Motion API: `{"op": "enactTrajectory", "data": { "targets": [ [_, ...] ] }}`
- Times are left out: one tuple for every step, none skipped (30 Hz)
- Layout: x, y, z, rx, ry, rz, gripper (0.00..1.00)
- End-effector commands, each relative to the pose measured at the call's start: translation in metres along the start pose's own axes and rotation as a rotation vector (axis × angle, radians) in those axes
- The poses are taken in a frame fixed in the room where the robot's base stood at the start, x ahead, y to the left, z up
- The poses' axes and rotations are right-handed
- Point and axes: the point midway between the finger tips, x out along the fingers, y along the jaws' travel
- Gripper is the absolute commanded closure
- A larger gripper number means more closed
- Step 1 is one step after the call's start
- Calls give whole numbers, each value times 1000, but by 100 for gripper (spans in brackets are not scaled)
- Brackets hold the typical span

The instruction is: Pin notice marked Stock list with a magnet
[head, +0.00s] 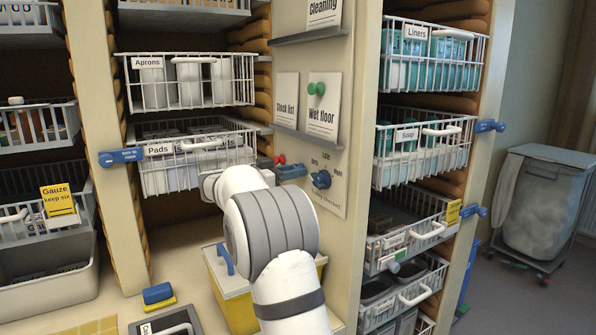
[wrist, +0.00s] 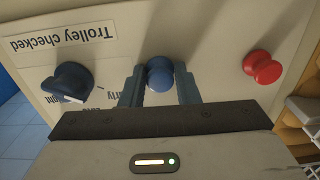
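The notice marked Stock list (head: 286,99) stands on a narrow ledge on the cream panel, left of the Wet floor notice (head: 323,112). No magnet shows on the Stock list notice. A green magnet (head: 316,88) is on the Wet floor notice. My gripper (head: 291,172) is at the panel below the ledge. In the wrist view, the blue fingers of my gripper (wrist: 160,80) are closed against both sides of a round blue magnet (wrist: 160,72), which is at the panel. A red magnet (wrist: 262,67) sits to one side; it also shows in the head view (head: 280,160).
A dark blue dial (head: 321,179) with printed labels is close beside my gripper. The notice ledge (head: 308,137) sticks out above it. Wire baskets marked Aprons (head: 160,92) and Pads (head: 180,175) are at left; Liners (head: 430,58) and Soap (head: 420,150) baskets are at right.

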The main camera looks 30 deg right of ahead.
Motion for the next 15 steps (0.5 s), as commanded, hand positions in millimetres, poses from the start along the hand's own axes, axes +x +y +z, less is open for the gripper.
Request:
{"op": "enactTrajectory", "data": {
  "targets": [
    [0, 0, 0, 0, 0, 0, 80],
    [0, 0, 0, 0, 0, 0, 82],
    [0, 0, 0, 0, 0, 0, 86],
    [0, 0, 0, 0, 0, 0, 88],
    [0, 0, 0, 0, 0, 0, 91],
    [0, 0, 0, 0, 0, 0, 91],
    [0, 0, 0, 0, 0, 0, 91],
    [0, 0, 0, 0, 0, 0, 91],
    [0, 0, 0, 0, 0, 0, 91],
    [-1, 0, 0, 0, 0, 0, 91],
    [-2, 0, 1, 0, 0, 0, 91],
    [-3, 0, 1, 1, 0, 0, 91],
    [-4, 0, 1, 1, 0, 0, 91],
    [-5, 0, 1, 1, 0, -1, 91],
    [-6, 0, 1, 1, 0, -1, 91]
  ]
}}
